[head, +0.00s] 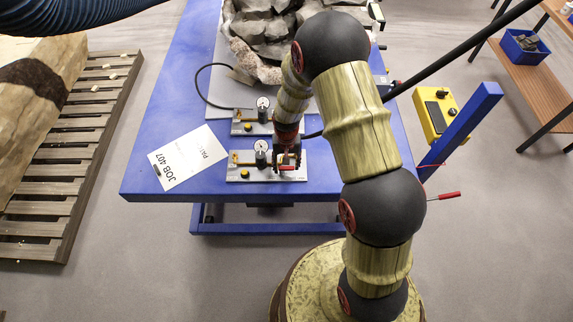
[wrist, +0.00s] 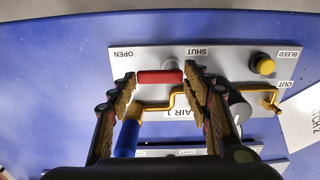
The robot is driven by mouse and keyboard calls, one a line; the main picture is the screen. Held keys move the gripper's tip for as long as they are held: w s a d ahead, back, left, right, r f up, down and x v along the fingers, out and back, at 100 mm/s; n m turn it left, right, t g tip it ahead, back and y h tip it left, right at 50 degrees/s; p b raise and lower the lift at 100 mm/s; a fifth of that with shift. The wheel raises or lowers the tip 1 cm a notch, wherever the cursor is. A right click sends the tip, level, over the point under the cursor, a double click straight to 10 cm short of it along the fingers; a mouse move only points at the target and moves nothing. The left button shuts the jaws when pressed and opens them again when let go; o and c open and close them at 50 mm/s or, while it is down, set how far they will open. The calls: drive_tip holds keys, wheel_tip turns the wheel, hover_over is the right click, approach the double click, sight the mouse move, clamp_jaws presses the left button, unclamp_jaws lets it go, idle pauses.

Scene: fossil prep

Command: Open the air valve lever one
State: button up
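The air valve panel marked AIR 1 is a pale plate (wrist: 225,58) with OPEN and SHUT labels along its edge; it also shows at the table's front in the head view (head: 240,174). Its lever has a red handle (wrist: 160,77), lying across the picture close to the SHUT label, with OPEN further left. My gripper (wrist: 158,76) is over the panel, fingers apart, one near each end of the red handle. I cannot tell whether either finger touches it. In the head view my gripper (head: 288,158) is at the panel's right part.
A yellow BLEED knob (wrist: 263,64), a brass pipe (wrist: 240,93) and a gauge (head: 261,146) are close by on the panel. A second similar panel (head: 240,128) sits just behind. A JOB 407 sheet (head: 187,157) lies left on the blue table (head: 150,130).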

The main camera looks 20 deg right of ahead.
sight(286, 167)
drive_tip(key=o, duration=0.3)
drive_tip(key=shift+o, duration=0.2)
wheel_tip(286, 167, up, 12)
idle(0.6)
idle(0.4)
